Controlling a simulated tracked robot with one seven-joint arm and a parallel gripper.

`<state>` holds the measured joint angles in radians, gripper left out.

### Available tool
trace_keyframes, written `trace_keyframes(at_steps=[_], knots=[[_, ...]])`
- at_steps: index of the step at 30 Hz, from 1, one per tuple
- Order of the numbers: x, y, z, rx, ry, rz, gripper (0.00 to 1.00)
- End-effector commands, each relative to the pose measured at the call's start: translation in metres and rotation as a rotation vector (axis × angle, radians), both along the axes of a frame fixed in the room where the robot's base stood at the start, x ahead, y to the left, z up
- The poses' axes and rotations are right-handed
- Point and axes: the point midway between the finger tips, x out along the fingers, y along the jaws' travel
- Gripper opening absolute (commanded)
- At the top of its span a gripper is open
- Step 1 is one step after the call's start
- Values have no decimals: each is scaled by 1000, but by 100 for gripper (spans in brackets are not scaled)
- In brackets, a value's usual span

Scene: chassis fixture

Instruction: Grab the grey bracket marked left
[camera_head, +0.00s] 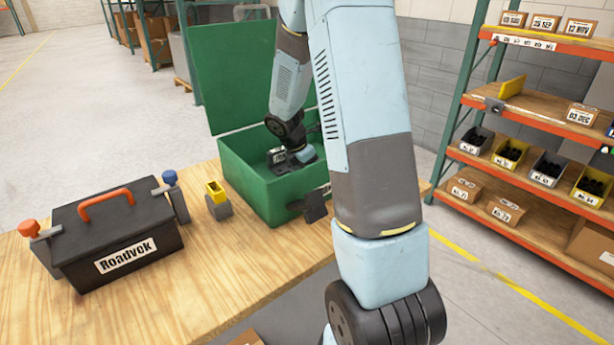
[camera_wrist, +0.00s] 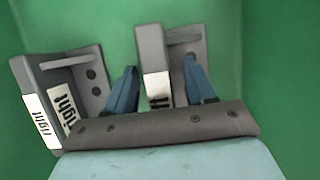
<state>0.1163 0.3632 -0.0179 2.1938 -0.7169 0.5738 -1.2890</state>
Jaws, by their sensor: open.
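In the wrist view, a grey bracket (camera_wrist: 152,50) with a white label stands between the two blue fingers of my gripper (camera_wrist: 160,66). Only the end of its label's lettering shows above my gripper's dark palm edge, so I cannot read the whole word. The fingers are open, one on each side of it; I cannot tell whether either touches. A second grey bracket (camera_wrist: 88,75), labelled "right", is to the left, outside the fingers. In the head view, my gripper (camera_head: 291,160) is down inside the open green box (camera_head: 262,200), and the brackets are mostly hidden there.
The box's raised green lid (camera_head: 232,75) stands behind my gripper. On the wooden table (camera_head: 130,305), a black toolbox (camera_head: 115,235) and a small grey block with a yellow top (camera_head: 217,203) are left of the box. A loaded shelf rack (camera_head: 540,120) is at right.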

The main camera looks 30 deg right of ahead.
Motion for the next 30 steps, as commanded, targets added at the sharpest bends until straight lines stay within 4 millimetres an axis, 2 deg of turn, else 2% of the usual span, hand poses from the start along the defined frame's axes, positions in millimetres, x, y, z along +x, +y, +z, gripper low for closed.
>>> trace_keyframes(at_steps=[16, 30], knots=[[0, -1, -3, 0, 0, 0, 53], [0, -1, -3, 0, 0, -1, 8]])
